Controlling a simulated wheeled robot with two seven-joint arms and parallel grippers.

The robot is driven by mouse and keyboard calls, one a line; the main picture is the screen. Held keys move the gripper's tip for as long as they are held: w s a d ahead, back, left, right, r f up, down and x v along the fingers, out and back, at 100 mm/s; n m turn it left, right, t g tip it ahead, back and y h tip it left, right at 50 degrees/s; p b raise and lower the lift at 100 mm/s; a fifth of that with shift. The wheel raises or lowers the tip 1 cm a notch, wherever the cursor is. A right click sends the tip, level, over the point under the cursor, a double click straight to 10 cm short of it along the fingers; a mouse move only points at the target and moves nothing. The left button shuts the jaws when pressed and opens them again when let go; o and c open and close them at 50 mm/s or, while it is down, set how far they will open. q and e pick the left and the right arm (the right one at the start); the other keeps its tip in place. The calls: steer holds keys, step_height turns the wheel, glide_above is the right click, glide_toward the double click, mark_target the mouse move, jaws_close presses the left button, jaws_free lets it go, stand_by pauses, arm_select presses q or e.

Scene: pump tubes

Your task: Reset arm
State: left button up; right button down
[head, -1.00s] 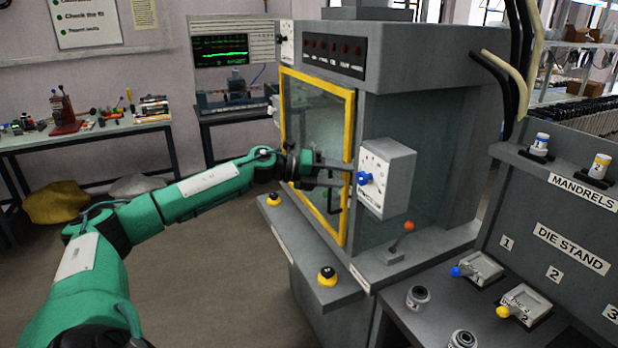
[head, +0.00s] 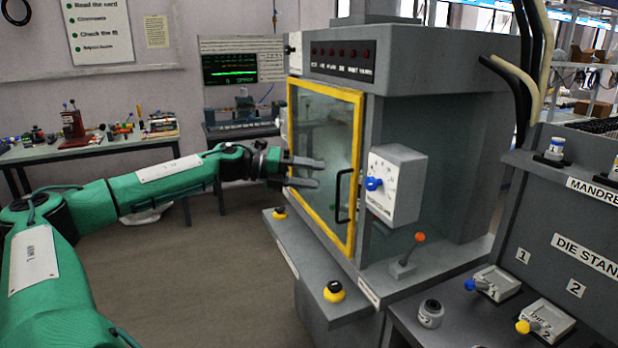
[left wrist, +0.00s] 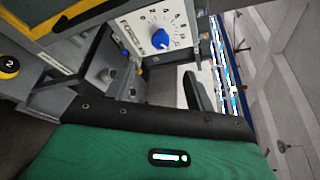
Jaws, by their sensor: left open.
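My left gripper (head: 306,172) is open and empty in the head view. Its two fingers point right, in front of the yellow-framed glass door (head: 322,170) of the grey machine (head: 440,60). The door looks closed. The fingers stand left of the black door handle (head: 344,196) and of the dial box (head: 399,186) with its blue knob (head: 374,183). The dial and knob (left wrist: 160,39) also show in the left wrist view. I cannot tell whether a fingertip touches the door. My right gripper is in neither view.
Yellow push-buttons (head: 334,291) sit on the machine's front ledge. An orange-tipped lever (head: 419,237) stands below the dial box. The die stand (head: 590,260) with small toggles is at right. Open floor (head: 210,290) lies left of the machine.

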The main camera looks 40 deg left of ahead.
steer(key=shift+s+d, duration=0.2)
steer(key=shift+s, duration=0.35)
